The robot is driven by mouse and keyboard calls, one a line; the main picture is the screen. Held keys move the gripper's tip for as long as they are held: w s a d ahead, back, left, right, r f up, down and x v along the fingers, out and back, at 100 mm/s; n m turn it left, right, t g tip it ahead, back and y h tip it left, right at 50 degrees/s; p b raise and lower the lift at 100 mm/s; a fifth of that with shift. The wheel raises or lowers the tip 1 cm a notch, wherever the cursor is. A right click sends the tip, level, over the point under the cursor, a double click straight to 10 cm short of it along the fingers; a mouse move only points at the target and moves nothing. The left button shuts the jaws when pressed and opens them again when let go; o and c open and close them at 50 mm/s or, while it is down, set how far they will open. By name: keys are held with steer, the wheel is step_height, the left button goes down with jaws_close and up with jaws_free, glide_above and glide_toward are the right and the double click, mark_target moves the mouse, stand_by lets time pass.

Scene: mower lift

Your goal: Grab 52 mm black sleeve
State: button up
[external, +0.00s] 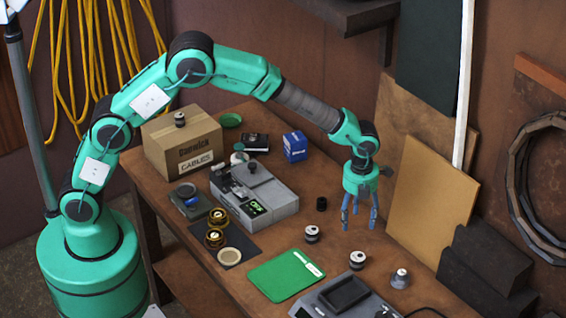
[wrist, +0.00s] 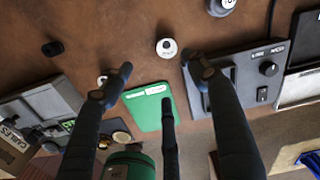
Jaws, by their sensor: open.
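A small plain black cylinder, which looks like a sleeve (external: 321,203), stands on the workbench right of the grey machine. It also shows at upper left in the wrist view (wrist: 52,48). No size marking is readable on it. My gripper (external: 358,217) is open and empty, fingers down, above the bench to the right of this cylinder. In the wrist view its dark fingers (wrist: 158,78) are spread apart. Black cylinders with white tops stand nearby, one left of my gripper (external: 312,234) and one in front (external: 357,260); one finger partly covers one of them in the wrist view.
A grey machine (external: 285,206), a green mat (external: 270,280) and a grey unit (external: 330,306) are on the bench (external: 240,115). A cardboard box (external: 165,150) carries another small cylinder. A grey knobbed piece (external: 400,280) is at front right. Boards (external: 430,190) lean behind my gripper.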

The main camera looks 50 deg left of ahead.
mark_target(361, 260)
steer(key=shift+d+f+m, duration=0.5)
steer(key=shift+d+f, duration=0.45)
steer(key=shift+f, duration=0.3)
steer(key=shift+f, duration=0.1)
steer(key=shift+f+b, duration=0.35)
steer(key=shift+f, duration=3.8)
steer(key=shift+f, duration=0.1)
steer(key=shift+w+f+b, duration=0.1)
steer(key=shift+f+b, duration=0.2)
steer(key=shift+f, duration=2.2)
jaws_close()
